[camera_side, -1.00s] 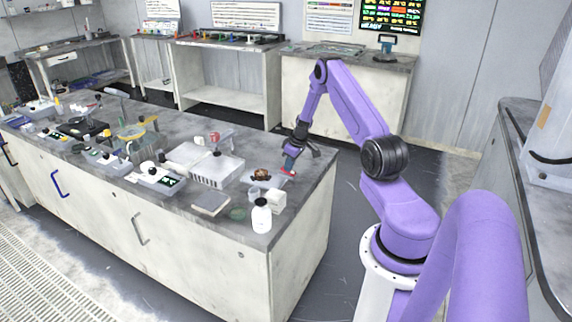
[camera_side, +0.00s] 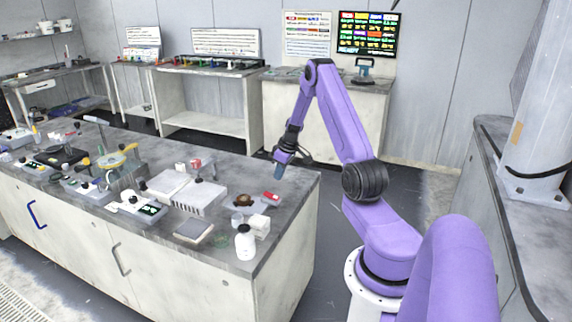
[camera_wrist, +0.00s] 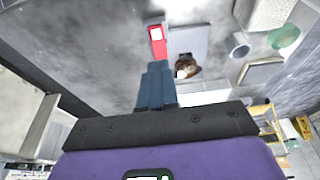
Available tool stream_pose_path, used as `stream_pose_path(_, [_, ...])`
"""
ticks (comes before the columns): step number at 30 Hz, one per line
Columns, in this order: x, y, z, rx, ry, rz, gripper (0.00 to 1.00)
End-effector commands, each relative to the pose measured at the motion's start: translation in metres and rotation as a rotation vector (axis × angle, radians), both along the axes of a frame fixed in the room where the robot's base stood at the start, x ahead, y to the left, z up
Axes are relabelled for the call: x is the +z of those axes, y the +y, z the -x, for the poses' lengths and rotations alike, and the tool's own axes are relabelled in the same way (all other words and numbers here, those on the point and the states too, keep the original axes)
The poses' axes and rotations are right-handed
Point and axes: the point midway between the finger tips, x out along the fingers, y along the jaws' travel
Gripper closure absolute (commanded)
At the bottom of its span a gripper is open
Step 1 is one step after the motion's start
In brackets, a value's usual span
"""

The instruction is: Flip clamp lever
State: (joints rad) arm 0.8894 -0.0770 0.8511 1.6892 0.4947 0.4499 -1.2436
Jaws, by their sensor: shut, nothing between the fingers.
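The clamp has a red lever (camera_side: 271,196) with a pale patch on top. It lies low beside a grey plate (camera_side: 262,207) that bears a small brown piece (camera_side: 243,200), near the right end of the bench. In the wrist view the lever (camera_wrist: 157,42) is just beyond my fingertips, left of the plate (camera_wrist: 188,38). My gripper (camera_side: 279,172) has blue-grey fingers pointing down. They are shut and empty, above and slightly behind the lever, apart from it. In the wrist view the fingers (camera_wrist: 156,82) show closed together. The lever's hinge is too small to make out.
The bench's right edge is close by, with bare top behind the lever.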

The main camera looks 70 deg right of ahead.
Motion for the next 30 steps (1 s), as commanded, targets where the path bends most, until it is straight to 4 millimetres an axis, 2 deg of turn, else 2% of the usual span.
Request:
stream_pose_path(3, [0.018,-0.001,0.011,-0.003,-0.002,0.002,1.0])
stream_pose_path(9, [0.039,-0.001,0.022,-0.001,-0.001,0.002,1.0])
stream_pose_path(15, [0.046,0.0,0.027,-0.001,0.0,0.0,1.0])
stream_pose_path(25, [0.046,0.001,0.027,0.001,0.0,-0.001,1.0])
stream_pose_path(28, [0.05,0.011,0.02,0.021,0.002,-0.003,1.0])
stream_pose_path(30, [0.056,0.03,0.01,0.054,0.005,-0.009,1.0])
